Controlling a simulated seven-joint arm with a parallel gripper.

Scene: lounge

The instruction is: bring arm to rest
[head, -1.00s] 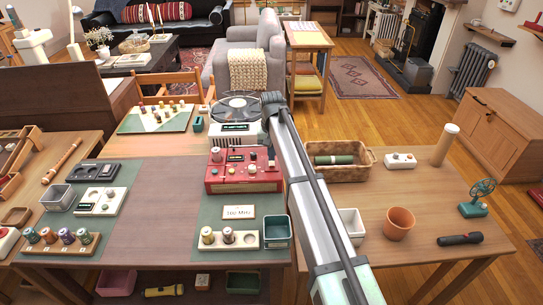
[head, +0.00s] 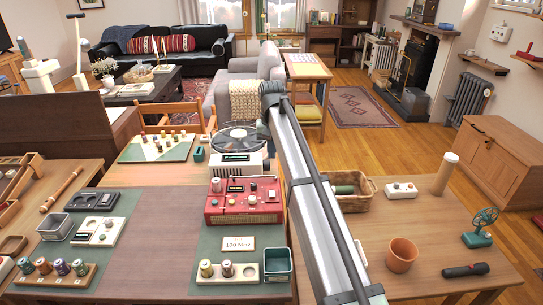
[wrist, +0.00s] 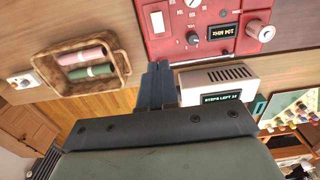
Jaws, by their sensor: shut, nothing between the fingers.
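My gripper (wrist: 158,85) shows in the wrist view with its two dark fingers together and nothing between them. It is in the air, with the red radio (wrist: 205,28) and the white box with a lit display (wrist: 222,85) beyond the fingertips. The gripper itself is mostly hidden there behind my arm. The red radio (head: 242,203) stands on the table left of my arm.
A wicker basket (head: 377,183) holding rolls is partly behind my arm; it also shows in the wrist view (wrist: 48,82). Spool trays (head: 55,277) are left. The central tabletop is bare.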

